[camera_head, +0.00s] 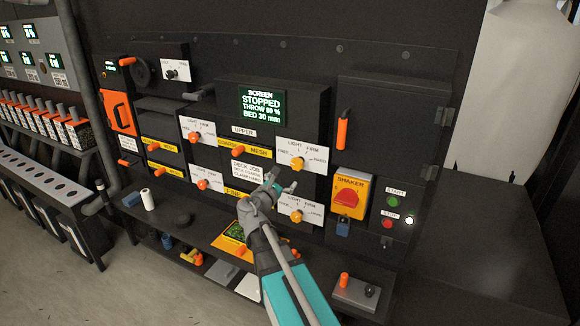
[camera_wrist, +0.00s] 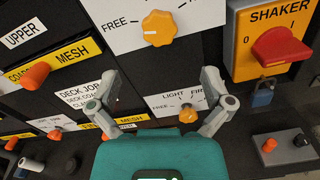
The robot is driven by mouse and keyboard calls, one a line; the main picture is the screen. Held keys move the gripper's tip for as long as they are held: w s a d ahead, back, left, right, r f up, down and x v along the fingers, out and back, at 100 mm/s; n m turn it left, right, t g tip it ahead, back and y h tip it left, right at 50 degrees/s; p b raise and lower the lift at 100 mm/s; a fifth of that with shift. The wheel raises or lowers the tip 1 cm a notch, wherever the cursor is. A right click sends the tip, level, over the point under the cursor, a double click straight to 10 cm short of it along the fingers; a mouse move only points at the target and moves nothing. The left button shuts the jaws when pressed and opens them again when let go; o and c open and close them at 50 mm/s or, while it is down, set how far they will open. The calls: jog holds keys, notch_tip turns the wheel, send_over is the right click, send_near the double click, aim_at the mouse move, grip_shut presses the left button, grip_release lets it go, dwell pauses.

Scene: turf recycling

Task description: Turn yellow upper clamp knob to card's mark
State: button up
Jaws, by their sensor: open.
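The yellow upper clamp knob (camera_head: 297,164) sits on a white plate marked FREE, LIGHT, FIRM and HARD. My gripper (camera_head: 281,179) is open and empty, in front of the panel below and left of this knob in the head view. In the wrist view its fingers (camera_wrist: 157,88) are spread wide below the knob, apart from it. The white job card (camera_head: 246,172) reads DECK JOB, with a COARSE line and a CLAMP line; its last word is too small to read surely.
A lower yellow knob (camera_head: 295,217) sits under the upper one. Orange knobs (camera_head: 195,138) are on plates to the left. The red SHAKER switch (camera_head: 347,198) and a blue padlock (camera_wrist: 263,92) are right. The screen (camera_head: 262,106) reads STOPPED. A cluttered shelf runs below.

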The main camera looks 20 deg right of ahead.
aim_at(296, 165)
jog(key=x, duration=1)
jog(key=shift+w+d, duration=0.2)
jog(key=shift+d, duration=0.05)
